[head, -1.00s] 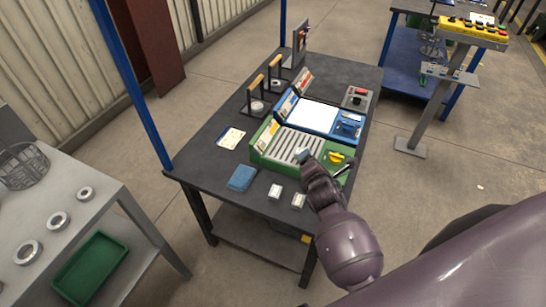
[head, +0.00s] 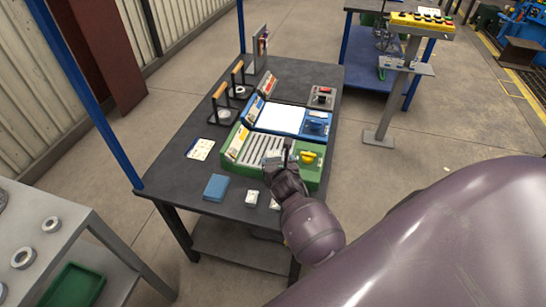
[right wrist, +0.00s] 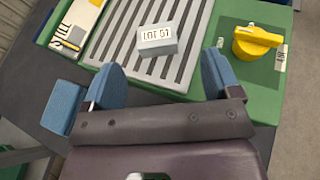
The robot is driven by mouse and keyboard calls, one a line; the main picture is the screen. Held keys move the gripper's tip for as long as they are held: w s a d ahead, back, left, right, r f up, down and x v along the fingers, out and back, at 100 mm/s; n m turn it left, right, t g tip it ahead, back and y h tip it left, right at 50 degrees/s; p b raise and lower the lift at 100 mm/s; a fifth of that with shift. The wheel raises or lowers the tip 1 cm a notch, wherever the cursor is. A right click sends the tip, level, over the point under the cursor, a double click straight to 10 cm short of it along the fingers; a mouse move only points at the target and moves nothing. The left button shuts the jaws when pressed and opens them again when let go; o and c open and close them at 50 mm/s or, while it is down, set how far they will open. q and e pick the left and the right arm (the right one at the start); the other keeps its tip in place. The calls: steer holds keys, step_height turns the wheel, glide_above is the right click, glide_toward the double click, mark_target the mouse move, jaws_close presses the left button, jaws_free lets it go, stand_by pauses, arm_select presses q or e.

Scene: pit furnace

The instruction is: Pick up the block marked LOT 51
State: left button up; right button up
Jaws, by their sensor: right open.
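A small light grey block (right wrist: 156,40) with a white label lies on the slatted grey plate of the green station (right wrist: 268,90); the label is too small to read surely. In the head view the green station (head: 236,160) stands on the dark table, and my right gripper (head: 273,160) is over its front part. In the right wrist view my right gripper (right wrist: 158,80) is open, with nothing between its blue fingers; the block is beyond the fingertips. Two small white blocks, one left (head: 251,197) and one right (head: 275,202), lie on the table's front edge, labels unreadable. My left gripper is out of view.
A yellow knob (right wrist: 255,42) stands right of the slats. A blue station (head: 281,119) and a grey box with a red button (head: 321,97) stand behind. A blue pad (head: 216,187) and a paper card (head: 200,149) lie left on the dark table (head: 181,177).

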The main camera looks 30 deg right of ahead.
mark_target(274, 155)
steer(key=shift+a+f+b+x, duration=0.15)
steer(key=shift+b+x, duration=0.2)
steer(key=shift+x, duration=0.8)
steer(key=shift+a+f+b+x, duration=0.15)
steer(key=shift+b+x, duration=0.15)
steer(key=shift+x, duration=0.9)
steer(key=shift+w+d, duration=0.25)
steer(key=shift+w, duration=0.3)
steer(key=shift+r, duration=0.1)
steer(key=c, duration=1.3)
